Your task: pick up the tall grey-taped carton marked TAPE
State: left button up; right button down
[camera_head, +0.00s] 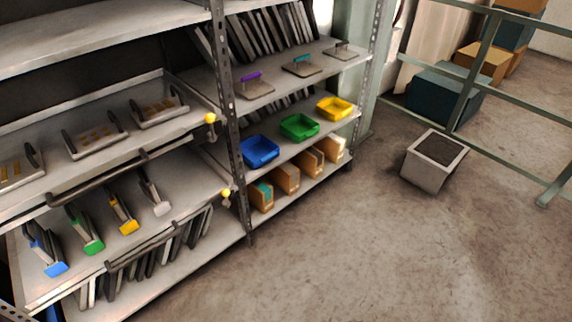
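Several small brown cartons stand in a row on the lowest shelf right of the middle post. The nearest carton (262,198) has a teal patch on it. Behind it stand a second carton (287,179), a third carton (311,161) and a paler far carton (333,148). No lettering is readable at this size, so I cannot tell which one is marked TAPE or has grey tape. Neither of my grippers is in view.
Blue (260,151), green (299,127) and yellow (334,108) bins sit on the shelf above the cartons. The slotted shelf post (234,140) stands left of them. A grey box (427,172) stands on the floor before a green railing (475,70). The floor (350,260) is clear.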

aim_at(285, 175)
jog(key=i+l+u, duration=0.15)
jog(key=i+l, duration=0.65)
jog(key=i+l+u, duration=0.1)
jog(key=i+l, duration=0.75)
jog(key=i+l+u, duration=0.15)
jog(key=i+l, duration=0.7)
jog(key=k+l, duration=0.05)
jog(key=l, duration=0.05)
